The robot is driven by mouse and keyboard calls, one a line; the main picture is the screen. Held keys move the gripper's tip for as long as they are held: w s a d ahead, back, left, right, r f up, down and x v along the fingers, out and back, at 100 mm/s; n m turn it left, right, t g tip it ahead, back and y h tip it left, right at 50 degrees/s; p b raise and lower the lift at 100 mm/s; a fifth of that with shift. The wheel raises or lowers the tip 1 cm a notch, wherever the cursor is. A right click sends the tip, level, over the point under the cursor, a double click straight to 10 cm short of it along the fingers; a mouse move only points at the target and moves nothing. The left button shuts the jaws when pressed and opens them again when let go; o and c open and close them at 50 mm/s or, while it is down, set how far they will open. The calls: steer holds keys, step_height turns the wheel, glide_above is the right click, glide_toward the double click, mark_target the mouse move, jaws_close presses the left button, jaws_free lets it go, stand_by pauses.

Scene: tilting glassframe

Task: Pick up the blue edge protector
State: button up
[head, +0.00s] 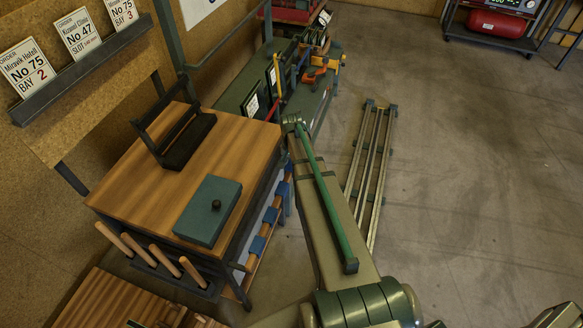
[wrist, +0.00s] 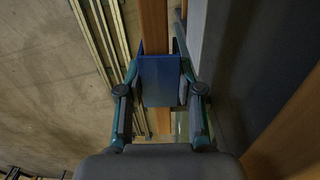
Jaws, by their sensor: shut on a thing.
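In the wrist view, a blue edge protector (wrist: 160,82) sits between the two fingers of my gripper (wrist: 159,70), which is shut on it. The protector is a small blue block with raised sides, lined up with a narrow orange-brown wooden strip (wrist: 155,25). The strip shows beyond it and below it; I cannot tell whether they touch. In the head view, several blue protectors (head: 258,245) sit along a wooden rail on the right side of the bench. My gripper is hidden there behind my arm.
The wooden bench top (head: 150,165) carries a dark green lidded box (head: 208,205) and a black stand (head: 190,140). Several wooden handles (head: 155,255) stick up at its front. Long metal rails (head: 368,165) lie on the floor to the right, with open floor beyond.

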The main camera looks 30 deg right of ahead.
steer(key=shift+r, duration=0.1)
steer(key=shift+r+b, duration=0.7)
steer(key=shift+r, duration=0.35)
steer(key=s+d+r+b, duration=0.2)
steer(key=s+r+b, duration=0.2)
steer(key=s+r, duration=0.6)
steer(key=s, duration=0.3)
steer(key=shift+s+d+r, duration=0.3)
steer(key=shift+s+r, duration=0.1)
steer(key=shift+a, duration=0.1)
